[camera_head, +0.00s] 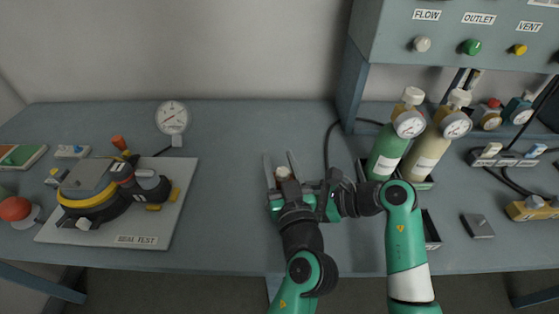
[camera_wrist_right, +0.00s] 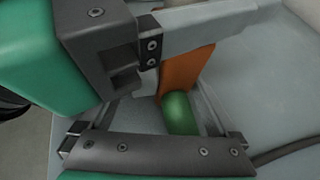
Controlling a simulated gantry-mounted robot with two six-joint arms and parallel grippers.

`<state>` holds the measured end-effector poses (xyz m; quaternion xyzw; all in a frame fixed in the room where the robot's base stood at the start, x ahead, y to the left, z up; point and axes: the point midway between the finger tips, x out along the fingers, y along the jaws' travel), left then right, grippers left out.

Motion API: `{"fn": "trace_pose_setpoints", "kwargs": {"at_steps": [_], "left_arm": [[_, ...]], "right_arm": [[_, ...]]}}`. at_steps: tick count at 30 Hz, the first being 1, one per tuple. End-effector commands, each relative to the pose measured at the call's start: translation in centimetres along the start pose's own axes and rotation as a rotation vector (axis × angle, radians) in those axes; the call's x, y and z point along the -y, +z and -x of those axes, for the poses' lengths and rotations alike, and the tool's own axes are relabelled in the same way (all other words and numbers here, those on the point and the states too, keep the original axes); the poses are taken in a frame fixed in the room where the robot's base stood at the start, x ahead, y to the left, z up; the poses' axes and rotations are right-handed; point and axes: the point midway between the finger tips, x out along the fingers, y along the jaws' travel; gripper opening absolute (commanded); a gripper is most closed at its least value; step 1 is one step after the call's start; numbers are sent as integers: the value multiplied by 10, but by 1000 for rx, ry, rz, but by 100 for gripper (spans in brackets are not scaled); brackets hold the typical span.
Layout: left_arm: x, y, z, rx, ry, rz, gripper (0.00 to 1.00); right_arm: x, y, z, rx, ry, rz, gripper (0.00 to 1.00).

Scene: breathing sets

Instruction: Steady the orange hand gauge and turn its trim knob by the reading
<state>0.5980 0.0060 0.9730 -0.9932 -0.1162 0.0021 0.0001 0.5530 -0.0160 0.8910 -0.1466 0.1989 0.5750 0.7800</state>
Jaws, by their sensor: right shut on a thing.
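The orange hand gauge shows in the right wrist view as an orange body (camera_wrist_right: 188,70) with a green round end piece (camera_wrist_right: 180,112). In the head view, only a small pale and brown part (camera_head: 283,173) shows between my left gripper's fingers. My left gripper (camera_head: 280,160) has its fingers apart around it; one finger crosses over the orange body in the wrist view. I cannot tell whether both fingers touch it. My right gripper (camera_wrist_right: 160,125) comes in from the right and is shut on the green end. The gauge's dial and reading are not readable.
A seal test board (camera_head: 185,215) with a mask stands at left, a round gauge (camera_head: 172,117) behind it. A green bottle (camera_head: 388,150) and a cream bottle (camera_head: 430,155) stand close behind my right arm. A small grey block (camera_head: 478,225) lies at right. Bench is clear left of my grippers.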

Motion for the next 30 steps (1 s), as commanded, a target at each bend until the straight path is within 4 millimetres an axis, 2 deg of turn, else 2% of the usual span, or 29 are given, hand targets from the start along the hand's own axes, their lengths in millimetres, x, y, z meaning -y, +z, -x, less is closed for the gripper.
{"fn": "trace_pose_setpoints", "kwargs": {"at_steps": [2, 20, 30], "left_arm": [[0, -1, 0, -1, 0, 0, 66], [1, -1, -1, 0, 22, 0, 66], [-6, -1, 0, 1, 277, 0, 66]], "right_arm": [[0, 1, 0, 1, 0, 1, 64], [0, 0, 0, 0, 0, 1, 64], [0, 0, 0, 0, 0, 1, 64]]}}
